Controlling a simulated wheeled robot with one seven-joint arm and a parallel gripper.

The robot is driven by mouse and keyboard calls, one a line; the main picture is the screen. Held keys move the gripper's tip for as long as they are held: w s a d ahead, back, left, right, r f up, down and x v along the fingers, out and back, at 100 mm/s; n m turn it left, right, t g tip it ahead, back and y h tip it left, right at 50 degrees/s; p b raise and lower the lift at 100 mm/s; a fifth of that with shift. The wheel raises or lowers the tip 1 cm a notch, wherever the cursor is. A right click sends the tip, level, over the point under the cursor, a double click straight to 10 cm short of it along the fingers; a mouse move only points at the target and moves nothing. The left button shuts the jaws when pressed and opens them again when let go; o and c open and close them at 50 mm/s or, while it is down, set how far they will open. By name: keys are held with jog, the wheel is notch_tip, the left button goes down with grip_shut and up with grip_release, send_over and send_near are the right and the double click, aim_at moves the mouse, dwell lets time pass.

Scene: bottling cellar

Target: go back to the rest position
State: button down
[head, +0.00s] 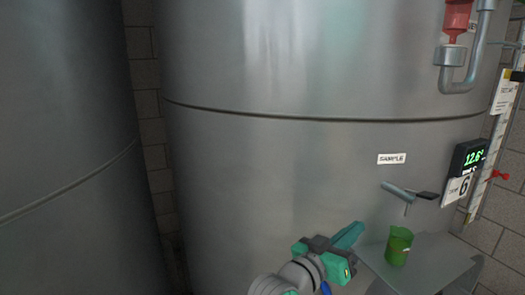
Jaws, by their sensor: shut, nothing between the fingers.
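My gripper (350,236) shows at the bottom right of the head view, in front of the large steel tank (270,190). Its teal fingers point up and to the right and are shut with nothing between them. It is left of a green cup (398,246) and apart from it. My arm enters from the bottom edge of the picture.
The green cup stands upright on a small grey shelf (440,262), below a sample tap (398,190). A digital display (469,156) and a red-topped pipe (457,60) are on the right. Another tank (65,150) stands at the left, with a narrow gap between the tanks.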

jog(key=s+a+f+n+t+y, duration=0.2)
jog(key=s+a+f+n+y, duration=0.15)
jog(key=f, duration=0.65)
jog(key=s+a+f+n+t+y, duration=0.1)
jog(key=s+a+f+n+y, duration=0.3)
jog(key=f, duration=0.5)
jog(key=s+a+f+n+t+y, duration=0.25)
jog(key=a+f, duration=0.25)
jog(key=f, duration=0.5)
jog(key=s+a+f+m+y, duration=0.1)
jog(key=s+a+f, duration=0.1)
jog(key=s, duration=0.8)
jog(key=s+a+f+m+g+y, duration=0.1)
jog(key=s+a+f, duration=0.1)
jog(key=s, duration=0.8)
jog(key=s+a+f+m+g+y, duration=0.1)
jog(key=s+a+f+y, duration=0.1)
jog(key=s, duration=0.9)
jog(key=a+f, duration=0.1)
jog(key=a, duration=0.1)
jog(key=shift+a+m, duration=0.3)
jog(key=shift+a, duration=0.05)
